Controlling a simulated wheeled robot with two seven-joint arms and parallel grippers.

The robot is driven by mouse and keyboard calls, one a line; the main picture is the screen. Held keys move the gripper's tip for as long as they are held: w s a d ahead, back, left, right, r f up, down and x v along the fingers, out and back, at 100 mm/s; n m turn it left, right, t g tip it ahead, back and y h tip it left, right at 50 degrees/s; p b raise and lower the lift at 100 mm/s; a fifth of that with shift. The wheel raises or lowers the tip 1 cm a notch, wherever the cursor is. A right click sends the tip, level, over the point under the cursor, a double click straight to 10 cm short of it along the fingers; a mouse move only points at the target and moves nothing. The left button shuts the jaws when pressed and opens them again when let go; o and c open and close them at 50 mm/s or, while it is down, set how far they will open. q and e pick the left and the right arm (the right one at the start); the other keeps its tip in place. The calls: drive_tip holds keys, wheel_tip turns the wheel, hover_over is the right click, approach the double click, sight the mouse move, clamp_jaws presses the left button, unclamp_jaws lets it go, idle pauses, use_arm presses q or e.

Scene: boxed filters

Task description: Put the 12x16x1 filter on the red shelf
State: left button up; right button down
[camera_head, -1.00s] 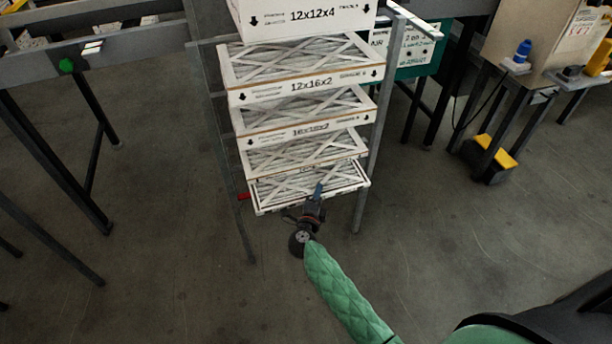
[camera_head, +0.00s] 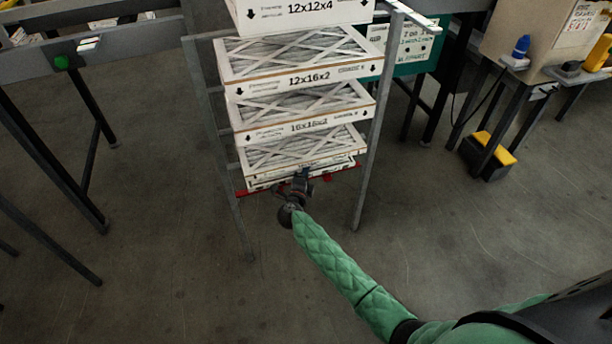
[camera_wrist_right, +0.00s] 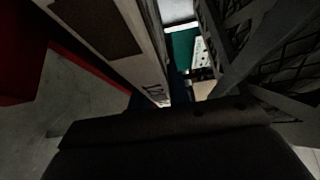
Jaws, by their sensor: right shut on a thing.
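The thin white filter (camera_head: 262,183) is low in the rack, under the filter stack, at the level of the red shelf (camera_head: 325,175). Its size label is not readable in the head view. My right gripper (camera_head: 301,178) is at the filter's front edge, shut on it. In the right wrist view the pale filter edge (camera_wrist_right: 150,55) with partly readable print runs beside my dark gripper, and the red shelf (camera_wrist_right: 88,68) shows at the left. Most of the filter is hidden inside the rack, so I cannot tell whether it rests fully on the shelf. My left gripper is out of view.
Above it are filters marked 16x16x2 (camera_head: 305,125) and 12x16x2 (camera_head: 305,80), and a 12x12x4 box (camera_head: 290,14). Grey rack posts (camera_head: 366,150) stand on both sides. Open floor lies in front. A yellow-and-black step (camera_head: 490,152) is at the right.

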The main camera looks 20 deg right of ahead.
drive_tip(key=shift+f, duration=0.6)
drive_tip(key=c, duration=1.3)
unclamp_jaws()
drive_tip(key=v, duration=1.2)
drive_tip(key=shift+a+p, duration=0.1)
drive_tip(key=shift+p, duration=0.2)
